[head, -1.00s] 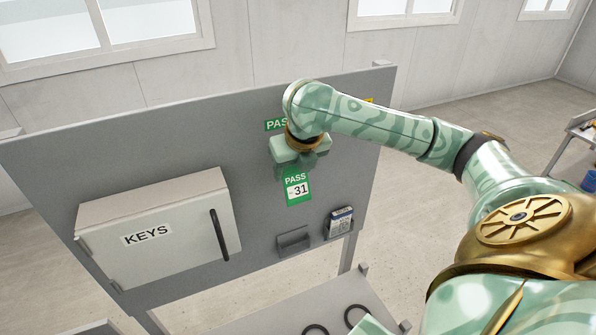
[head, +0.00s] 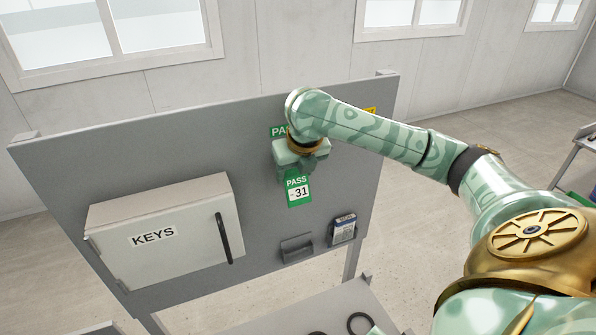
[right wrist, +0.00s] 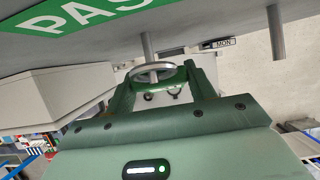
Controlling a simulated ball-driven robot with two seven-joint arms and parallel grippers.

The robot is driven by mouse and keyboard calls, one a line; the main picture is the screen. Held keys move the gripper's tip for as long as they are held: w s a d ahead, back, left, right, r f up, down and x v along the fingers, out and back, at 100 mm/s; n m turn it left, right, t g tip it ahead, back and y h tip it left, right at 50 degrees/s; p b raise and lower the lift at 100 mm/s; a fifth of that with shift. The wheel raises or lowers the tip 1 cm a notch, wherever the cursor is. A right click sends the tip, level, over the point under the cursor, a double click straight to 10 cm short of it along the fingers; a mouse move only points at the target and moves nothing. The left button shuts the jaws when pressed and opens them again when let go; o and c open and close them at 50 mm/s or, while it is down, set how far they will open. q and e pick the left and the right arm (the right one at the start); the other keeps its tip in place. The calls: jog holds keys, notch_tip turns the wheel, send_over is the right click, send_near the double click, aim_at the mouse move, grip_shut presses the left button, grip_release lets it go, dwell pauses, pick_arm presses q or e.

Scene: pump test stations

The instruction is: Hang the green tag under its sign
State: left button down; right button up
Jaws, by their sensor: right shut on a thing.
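The green tag (head: 299,191), marked PASS 31, hangs below my right gripper (head: 300,172) in front of the grey board. The gripper is shut on the tag's ring (right wrist: 155,70), which shows between the fingers in the right wrist view. The green PASS sign (head: 278,131) is on the board just above, partly hidden by my right arm; it also shows large in the wrist view (right wrist: 85,12). A metal peg (right wrist: 147,46) below the sign lines up with the ring. I cannot tell whether its end is inside the ring. My left gripper is not in view.
The grey board (head: 345,180) carries a KEYS cabinet (head: 165,235) at left, an empty grey holder (head: 297,248) and a holder with cards (head: 343,229). A yellow sign (head: 370,111) shows behind my arm. Another peg (right wrist: 276,35) stands to the right in the wrist view.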

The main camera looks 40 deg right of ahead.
jog(key=shift+f, duration=0.65)
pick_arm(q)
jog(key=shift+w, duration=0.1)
pick_arm(e)
jog(key=o, duration=0.9)
jog(key=shift+r, duration=0.1)
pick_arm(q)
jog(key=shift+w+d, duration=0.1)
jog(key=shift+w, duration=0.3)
pick_arm(e)
jog(key=v, duration=1.6)
jog(key=shift+w+r, duration=0.1)
jog(key=shift+r, duration=0.25)
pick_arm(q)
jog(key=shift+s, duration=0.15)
